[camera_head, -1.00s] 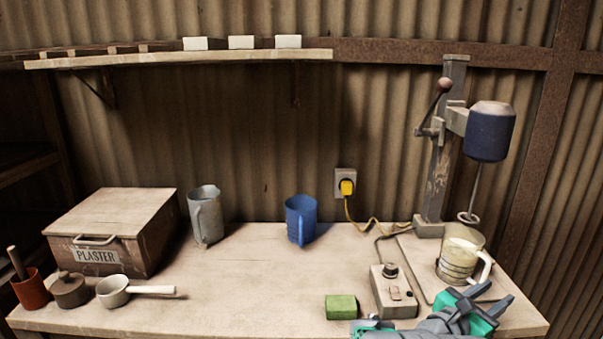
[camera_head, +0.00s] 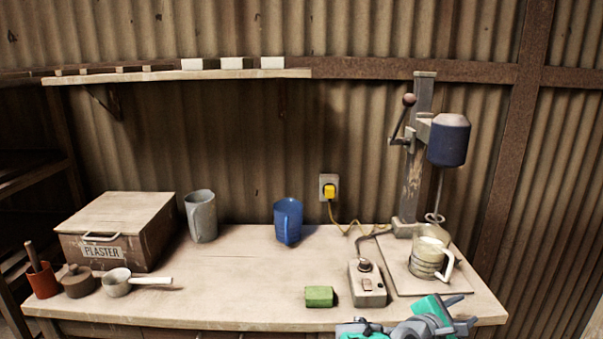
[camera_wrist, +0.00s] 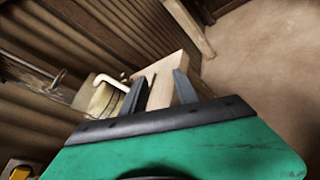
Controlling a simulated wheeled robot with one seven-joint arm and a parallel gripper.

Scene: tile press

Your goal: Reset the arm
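My gripper (camera_head: 462,312) is at the lower right of the head view, in front of the bench's right front corner. Its two fingers (camera_wrist: 158,93) stand apart in the wrist view, with nothing held between them. A glass mug (camera_head: 428,258) with a pale handle stands upright on the press board (camera_head: 402,284), behind my gripper and apart from it. The mug also shows beyond the fingers in the wrist view (camera_wrist: 98,98). My forearm is partly cut off by the bottom edge of the head view.
The mixer press (camera_head: 448,140) stands at the back right, its whisk above the mug. A control box (camera_head: 367,285) and a green sponge (camera_head: 319,296) lie near the front edge. A blue jug (camera_head: 288,220), a grey jug (camera_head: 201,216) and a plaster box (camera_head: 118,228) stand farther left.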

